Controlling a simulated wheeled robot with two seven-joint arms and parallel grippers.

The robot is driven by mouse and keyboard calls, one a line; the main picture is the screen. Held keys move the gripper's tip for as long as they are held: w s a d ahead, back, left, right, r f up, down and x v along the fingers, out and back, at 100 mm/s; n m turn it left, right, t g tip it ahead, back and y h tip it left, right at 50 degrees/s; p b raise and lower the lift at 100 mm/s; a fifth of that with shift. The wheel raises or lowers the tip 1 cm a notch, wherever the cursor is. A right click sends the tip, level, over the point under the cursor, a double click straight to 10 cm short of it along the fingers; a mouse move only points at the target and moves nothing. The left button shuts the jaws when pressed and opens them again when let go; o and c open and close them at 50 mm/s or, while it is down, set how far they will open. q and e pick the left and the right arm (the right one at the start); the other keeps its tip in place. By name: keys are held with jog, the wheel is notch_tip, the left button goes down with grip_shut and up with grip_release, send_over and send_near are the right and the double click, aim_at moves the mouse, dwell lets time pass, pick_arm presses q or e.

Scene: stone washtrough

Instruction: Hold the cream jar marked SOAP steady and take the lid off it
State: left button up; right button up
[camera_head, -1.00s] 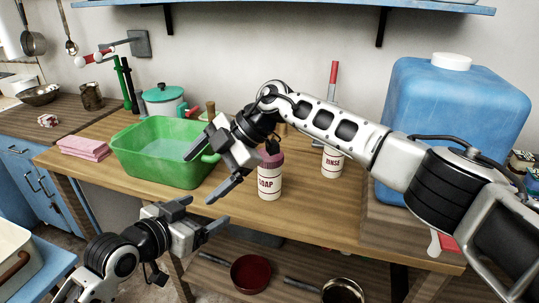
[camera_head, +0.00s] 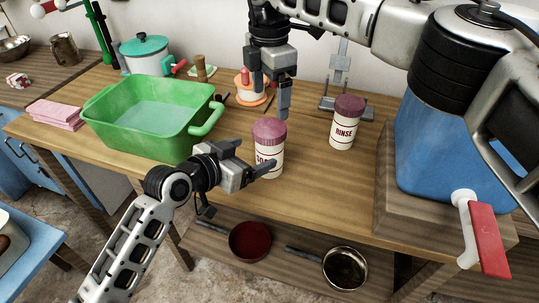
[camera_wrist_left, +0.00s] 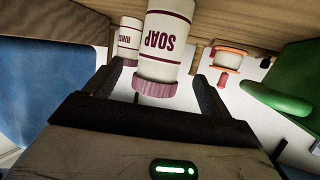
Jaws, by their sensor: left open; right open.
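The cream jar marked SOAP (camera_head: 266,158) stands upright on the wooden table with its mauve lid (camera_head: 269,131) on. My left gripper (camera_head: 254,158) is open at the jar's left side, one finger crossing in front of the label. In the left wrist view the SOAP jar (camera_wrist_left: 168,32) appears upside down, lid (camera_wrist_left: 160,90) lowest, in the gap between the two open fingers (camera_wrist_left: 160,85); contact cannot be told. My right gripper (camera_head: 270,98) is open and points down just above the lid, apart from or barely near it.
A similar RINSE jar (camera_head: 344,128) stands to the right. A green basin (camera_head: 150,118) is on the left, near pink cloths (camera_head: 57,115). A blue container (camera_head: 440,150) with a red-handled tap (camera_head: 487,235) is at right. Pans (camera_head: 250,240) sit on the lower shelf.

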aim_at(270, 127)
pick_arm(q)
jog(key=x, duration=0.7)
jog(key=shift+w+d+f, duration=0.1)
jog(key=shift+w+d, duration=0.05)
jog(key=shift+w, duration=0.1)
grip_shut()
pick_arm(e)
jog(key=shift+f, duration=0.1)
jog(key=shift+f, duration=3.9)
